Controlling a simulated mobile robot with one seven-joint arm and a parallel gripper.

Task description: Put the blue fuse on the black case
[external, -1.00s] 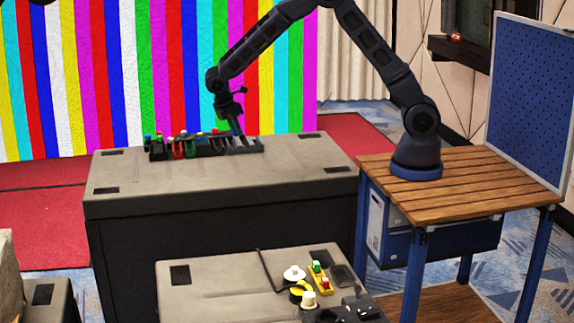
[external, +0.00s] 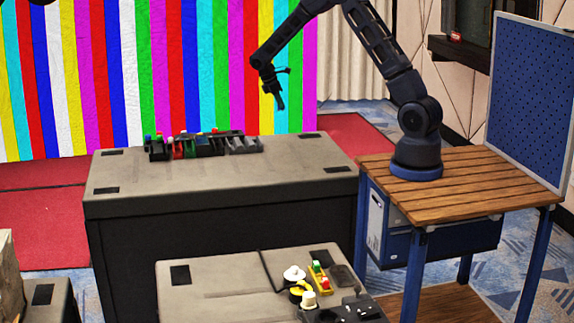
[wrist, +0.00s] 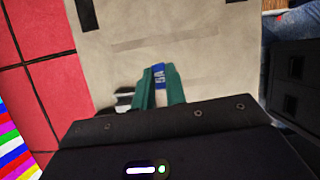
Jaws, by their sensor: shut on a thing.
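My gripper (external: 279,103) is raised in the air above the right back part of the large black case (external: 225,235), which has a grey top. In the wrist view my gripper (wrist: 158,78) has its green fingers shut on the blue fuse (wrist: 160,72), which shows a blue band with white marks. The fuse is too small and dark to make out in the external view. The case's grey top (wrist: 165,28) lies below the fuse in the wrist view, apart from it.
A black rack (external: 240,146) with several coloured pieces stands at the back of the case top; its right slots look empty. The front of the top is clear. A lower case (external: 215,275) in front carries small items. A wooden table (external: 455,175) bears my arm's base.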

